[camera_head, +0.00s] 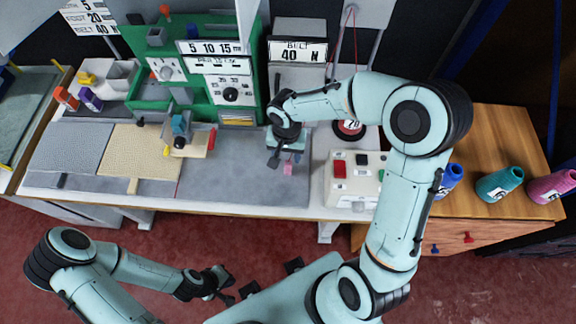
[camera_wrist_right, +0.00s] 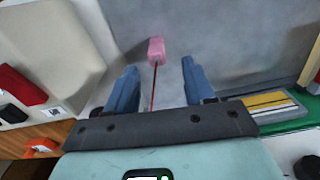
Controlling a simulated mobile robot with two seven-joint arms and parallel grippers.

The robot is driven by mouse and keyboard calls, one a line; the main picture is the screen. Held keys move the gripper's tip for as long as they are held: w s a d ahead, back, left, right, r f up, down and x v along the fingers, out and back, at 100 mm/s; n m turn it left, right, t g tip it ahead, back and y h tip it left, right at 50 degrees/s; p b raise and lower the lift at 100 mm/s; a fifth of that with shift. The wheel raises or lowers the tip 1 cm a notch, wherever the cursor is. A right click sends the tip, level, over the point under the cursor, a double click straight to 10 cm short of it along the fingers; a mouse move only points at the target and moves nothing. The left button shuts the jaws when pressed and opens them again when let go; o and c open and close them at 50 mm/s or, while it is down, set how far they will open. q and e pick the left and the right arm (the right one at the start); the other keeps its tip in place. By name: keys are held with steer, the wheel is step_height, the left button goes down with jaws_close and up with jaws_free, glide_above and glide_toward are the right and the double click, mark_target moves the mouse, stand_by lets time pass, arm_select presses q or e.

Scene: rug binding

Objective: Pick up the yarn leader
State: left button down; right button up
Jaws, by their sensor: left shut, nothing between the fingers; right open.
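The yarn leader appears as a small pink tab (camera_wrist_right: 156,50) on a thin dark red line in the right wrist view. The pink tab also shows in the head view (camera_head: 288,169), over the grey bench top. My right gripper (camera_head: 284,160) is open above the bench, close to the tab. In the right wrist view its two blue fingers (camera_wrist_right: 159,84) stand on either side of the red line, with the tab just beyond their tips. I cannot tell whether the fingers are at the tab's height. My left gripper (camera_head: 222,284) is shut and empty, low in front of the bench.
A green machine (camera_head: 205,85) stands behind the work surface. A white control box (camera_head: 352,178) with coloured buttons is right of the right gripper. The grey bench top (camera_head: 240,185) is mostly clear.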

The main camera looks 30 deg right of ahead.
mark_target(288, 163)
steer(key=f, duration=0.6)
steer(key=shift+s+d+f, duration=0.1)
steer(key=shift+d+f, duration=0.1)
steer(key=shift+d, duration=0.05)
steer(key=shift+c, duration=0.3)
jaws_close()
